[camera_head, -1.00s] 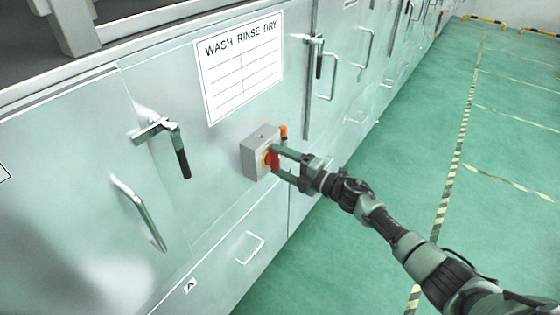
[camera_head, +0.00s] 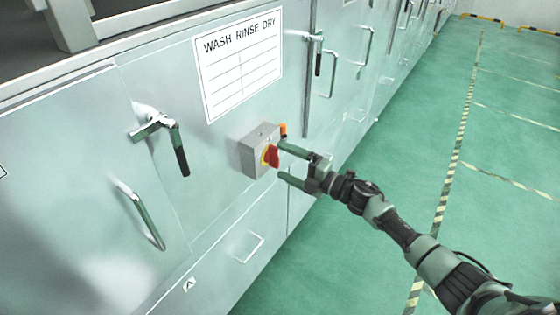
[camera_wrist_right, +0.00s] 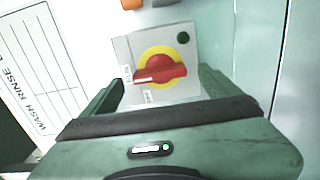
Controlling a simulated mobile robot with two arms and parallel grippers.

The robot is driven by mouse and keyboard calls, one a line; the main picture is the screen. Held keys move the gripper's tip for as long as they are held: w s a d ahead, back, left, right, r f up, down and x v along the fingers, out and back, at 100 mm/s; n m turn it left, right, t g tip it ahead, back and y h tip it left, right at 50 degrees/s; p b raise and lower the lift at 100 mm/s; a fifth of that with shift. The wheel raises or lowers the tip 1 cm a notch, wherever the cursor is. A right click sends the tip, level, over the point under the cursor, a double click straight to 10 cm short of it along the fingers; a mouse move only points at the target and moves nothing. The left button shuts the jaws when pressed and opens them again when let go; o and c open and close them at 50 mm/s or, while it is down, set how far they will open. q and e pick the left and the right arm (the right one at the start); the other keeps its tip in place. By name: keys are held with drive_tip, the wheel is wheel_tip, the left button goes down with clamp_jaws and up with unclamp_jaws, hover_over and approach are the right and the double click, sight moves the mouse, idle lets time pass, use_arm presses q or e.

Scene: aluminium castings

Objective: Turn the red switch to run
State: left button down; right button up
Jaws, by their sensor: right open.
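The red switch (camera_head: 272,156) is a red knob on a yellow disc, on the front of a grey box (camera_head: 253,157) fixed to the metal cabinet wall. In the right wrist view the red knob (camera_wrist_right: 160,69) lies nearly level across its yellow disc, with small white labels at its left and below it. My right gripper (camera_head: 280,161) is open in front of the box, its green fingers spread above and below the knob in the head view and apart from it. The fingers (camera_wrist_right: 160,88) stand either side of the knob in the wrist view. My left gripper is out of view.
A "WASH RINSE DRY" sign (camera_head: 240,62) hangs above the box. A latch handle (camera_head: 178,150) and a pull handle (camera_head: 142,215) stick out to the left. An orange part (camera_head: 283,130) sits by the box. The green floor (camera_head: 360,255) to the right is clear.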

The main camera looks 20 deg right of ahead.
drive_tip(key=b+v, duration=0.1)
drive_tip(key=v, duration=0.4)
drive_tip(key=shift+s+d, duration=0.1)
drive_tip(key=shift+d, duration=0.05)
drive_tip(key=s+d+f+m+h, duration=0.25)
drive_tip(key=f+m, duration=0.25)
drive_tip(key=f, duration=0.4)
drive_tip(key=s+d+f+m+h, duration=0.15)
drive_tip(key=f+m+h, duration=0.25)
drive_tip(key=f, duration=0.6)
drive_tip(key=s+d+f+m+g+h, duration=0.1)
drive_tip(key=s+f+m+h, duration=0.15)
drive_tip(key=s+f, duration=0.4)
drive_tip(key=s+d+f+m+g+h, duration=0.1)
drive_tip(key=s+d+f+m+g, duration=0.2)
drive_tip(key=f, duration=0.6)
drive_tip(key=s+a+f+m+g+h, duration=0.1)
drive_tip(key=s+a+f+m+g, duration=0.15)
drive_tip(key=s+f, duration=0.6)
drive_tip(key=s+a+f+m+g, duration=0.1)
drive_tip(key=s+f+m+g, duration=0.15)
drive_tip(key=s+f, duration=0.65)
drive_tip(key=s+a+f+m+g, duration=0.1)
drive_tip(key=s+a+g, duration=0.1)
drive_tip(key=s, duration=0.9)
drive_tip(key=s+a+f+m+g, duration=0.2)
drive_tip(key=s+a, duration=0.2)
drive_tip(key=s, duration=0.8)
drive_tip(key=shift+s, duration=0.15)
